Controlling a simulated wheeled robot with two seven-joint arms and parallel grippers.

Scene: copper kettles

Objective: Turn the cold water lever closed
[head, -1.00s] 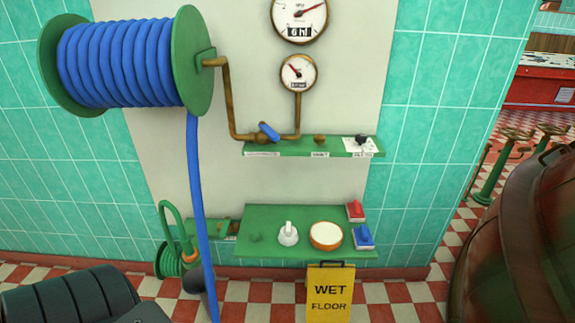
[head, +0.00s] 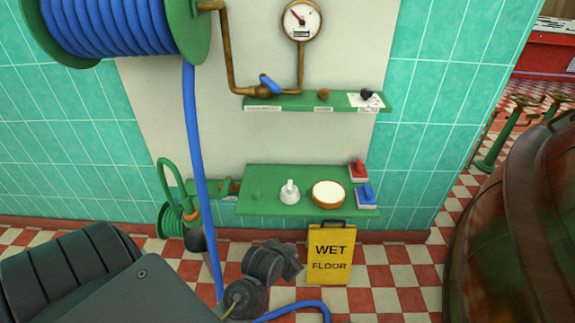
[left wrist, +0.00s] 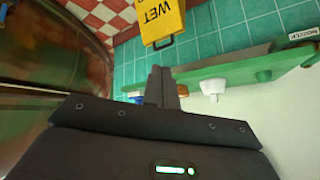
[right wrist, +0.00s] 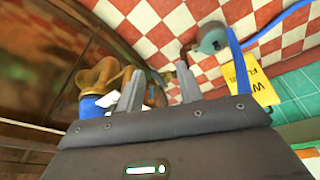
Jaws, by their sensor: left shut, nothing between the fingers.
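The blue lever (head: 269,83) sits on a brass valve in the pipe (head: 228,60), above the upper green shelf (head: 300,104). It lies slanted across the pipe line and shows in neither wrist view. My left arm comes in from the lower left of the head view, its dark wrist parts (head: 270,262) low in front of the wall, well below the lever. In the left wrist view my left gripper (left wrist: 157,72) is shut and empty. My right gripper (right wrist: 160,75) shows only in its wrist view, open and empty, apart from the lever.
A blue hose (head: 195,150) hangs from the reel (head: 110,30), left of the lever. A yellow sign (head: 331,255) stands below. A big copper kettle (head: 530,210) is at right.

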